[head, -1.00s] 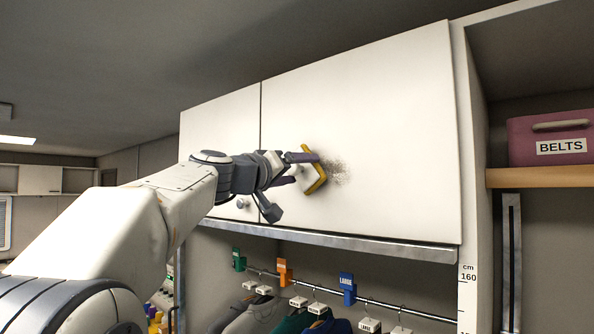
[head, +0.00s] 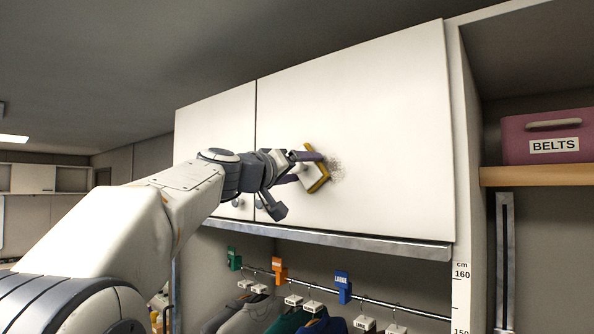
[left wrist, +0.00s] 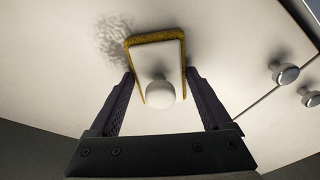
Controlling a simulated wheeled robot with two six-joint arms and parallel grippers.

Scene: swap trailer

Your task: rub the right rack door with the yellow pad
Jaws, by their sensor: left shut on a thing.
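The right rack door (head: 385,120) is a large white panel. A dark speckled smudge (head: 337,167) marks it and also shows at upper left in the left wrist view (left wrist: 112,40). The yellow pad (head: 318,170) has a white back with a round knob (left wrist: 160,93). My left gripper (head: 300,170) is shut on the yellow pad, its dark fingers on either side of the pad's back. The pad is at the door face, just left of the smudge in the head view; I cannot tell if it presses firmly. My right gripper is not in view.
The left rack door (head: 215,140) adjoins, with round knobs near the seam. Below the metal edge (head: 330,240) hangs a clothes rail (head: 385,303) with tagged garments. A pink BELTS box (head: 550,135) sits on a shelf at right.

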